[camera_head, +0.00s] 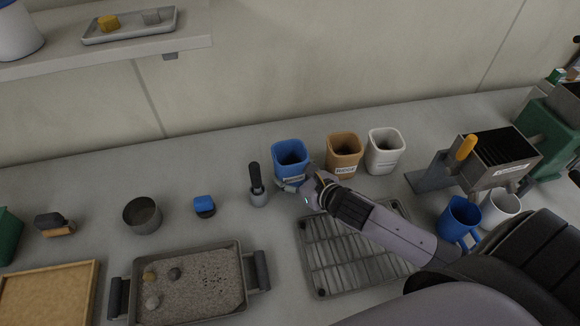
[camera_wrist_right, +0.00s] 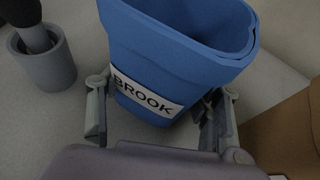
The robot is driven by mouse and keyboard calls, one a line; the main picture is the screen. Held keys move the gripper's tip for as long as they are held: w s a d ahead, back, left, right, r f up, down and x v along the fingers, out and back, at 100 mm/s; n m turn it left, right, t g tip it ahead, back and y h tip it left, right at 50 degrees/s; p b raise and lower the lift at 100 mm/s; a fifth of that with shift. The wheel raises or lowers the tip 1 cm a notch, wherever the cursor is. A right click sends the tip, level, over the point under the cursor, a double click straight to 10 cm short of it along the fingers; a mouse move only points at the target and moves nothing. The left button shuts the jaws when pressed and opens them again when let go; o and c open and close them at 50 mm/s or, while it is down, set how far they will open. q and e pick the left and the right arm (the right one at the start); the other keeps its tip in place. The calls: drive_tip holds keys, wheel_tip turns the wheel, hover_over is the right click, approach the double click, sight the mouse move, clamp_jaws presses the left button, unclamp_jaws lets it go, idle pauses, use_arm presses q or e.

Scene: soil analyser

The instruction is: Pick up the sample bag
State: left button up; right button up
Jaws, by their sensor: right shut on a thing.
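The blue sample bag (camera_head: 289,156), an open-topped container with a white label, stands on the bench in the head view. In the right wrist view the blue bag (camera_wrist_right: 175,50) fills the upper middle, and its label reads BROOK. My right gripper (camera_head: 294,184) is at the bag's near lower side. In the right wrist view my right gripper (camera_wrist_right: 157,118) has one finger on each side of the bag and is shut on it. A tan bag (camera_head: 343,152) and a white bag (camera_head: 385,150) stand to its right. My left gripper is not in view.
A mortar with a dark pestle (camera_head: 258,196) stands close left of the blue bag. A wire rack (camera_head: 322,262) lies under my right arm. A blue mug (camera_head: 459,220) and a metal hopper (camera_head: 495,160) are at the right. A tray of soil (camera_head: 185,312) is front left.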

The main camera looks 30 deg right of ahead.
drive_tip(key=c, duration=0.4)
drive_tip(key=shift+c, duration=0.2)
